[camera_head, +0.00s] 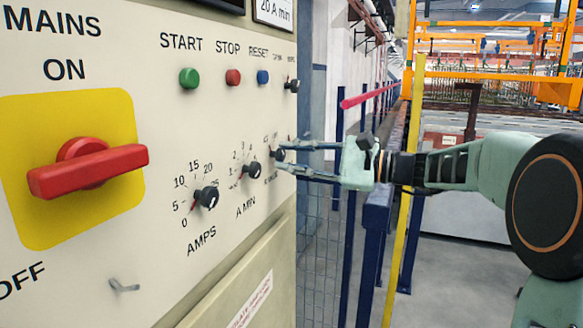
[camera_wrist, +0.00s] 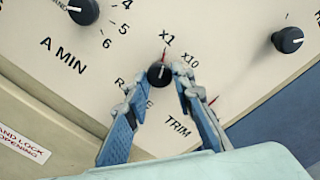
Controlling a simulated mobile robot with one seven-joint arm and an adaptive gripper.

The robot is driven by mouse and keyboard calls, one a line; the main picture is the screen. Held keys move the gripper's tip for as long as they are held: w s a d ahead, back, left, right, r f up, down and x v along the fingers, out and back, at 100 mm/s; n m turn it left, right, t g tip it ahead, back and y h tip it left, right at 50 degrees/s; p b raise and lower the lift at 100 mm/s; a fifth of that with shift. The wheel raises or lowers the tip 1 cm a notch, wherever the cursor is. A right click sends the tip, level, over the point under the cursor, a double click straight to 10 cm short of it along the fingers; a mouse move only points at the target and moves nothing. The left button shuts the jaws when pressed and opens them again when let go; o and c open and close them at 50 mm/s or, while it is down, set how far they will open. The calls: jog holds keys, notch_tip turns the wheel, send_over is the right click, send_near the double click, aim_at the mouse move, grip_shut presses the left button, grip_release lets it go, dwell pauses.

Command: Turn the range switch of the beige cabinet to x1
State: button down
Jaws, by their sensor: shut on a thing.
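The range switch (camera_wrist: 159,74) is a small round black knob on the beige cabinet (camera_head: 140,245). In the wrist view its red pointer aims up at the x1 mark; the x10 mark lies to the right. My gripper (camera_wrist: 159,82) has its two fingers on either side of the knob, shut on it. The left finger covers part of the RANGE label. In the head view my gripper (camera_head: 281,156) reaches in from the right to the same switch (camera_head: 279,154), which is small there.
The A MIN knob (camera_head: 250,170) and AMPS knob (camera_head: 206,197) sit left of the switch. Green (camera_head: 189,78), red (camera_head: 233,77) and blue (camera_head: 263,77) buttons and a black knob (camera_head: 291,86) are above. A large red mains handle (camera_head: 90,170) juts out at the left.

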dwell(0.4)
jog(key=c, duration=1.7)
grip_release()
jog(key=v, duration=1.2)
jog(key=shift+r, duration=0.1)
